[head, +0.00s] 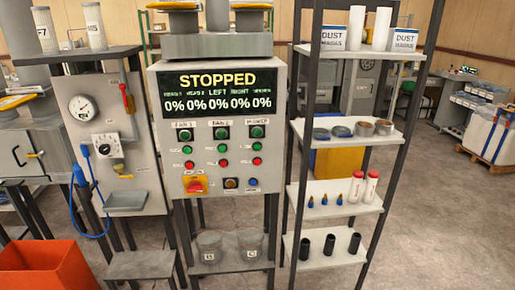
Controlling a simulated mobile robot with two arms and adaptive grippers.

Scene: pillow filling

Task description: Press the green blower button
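A grey control panel (232,168) stands upright in the middle of the head view. Its black display (219,91) reads STOPPED, with a row of 0% values. Below are three labelled columns; the right one's label appears to read BLOWER. That column has a larger green round element on a dark square (257,132), a small green button (257,147) below it, and a red button (257,161) under that. The small print is too blurred to read. Nothing covers the buttons. Neither gripper is in view.
A red-and-yellow switch (195,186) sits low on the panel. Two buckets (250,245) stand on a shelf beneath. A grey gauge box (108,130) and an orange bin (50,267) are left; an open shelf rack (338,135) stands right.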

